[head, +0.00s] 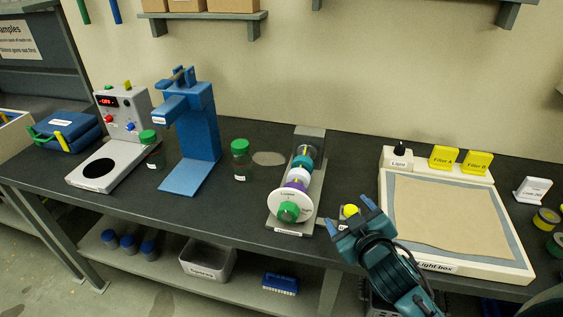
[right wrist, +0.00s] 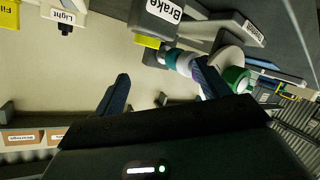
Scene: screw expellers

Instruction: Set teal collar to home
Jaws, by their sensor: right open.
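The expeller (head: 317,185) stands mid-bench in the head view, its shaft running front to back. The teal collar (head: 303,162) sits toward the back of the shaft, and a small part of it shows in the right wrist view (right wrist: 171,57). In front of it are a white collar, a purple collar (head: 296,185), a white lettered disc (head: 285,202) and a green knob (head: 289,212). My right gripper (head: 350,215) is open and empty, right of the expeller and apart from it. It also shows in the right wrist view (right wrist: 163,75). My left gripper is not in view.
A block labelled Brake (right wrist: 168,12) with a yellow part stands right of the expeller, partly behind my right gripper. The light box (head: 510,240) is farther right. A green-capped jar (head: 241,165) and a blue press (head: 203,130) stand left.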

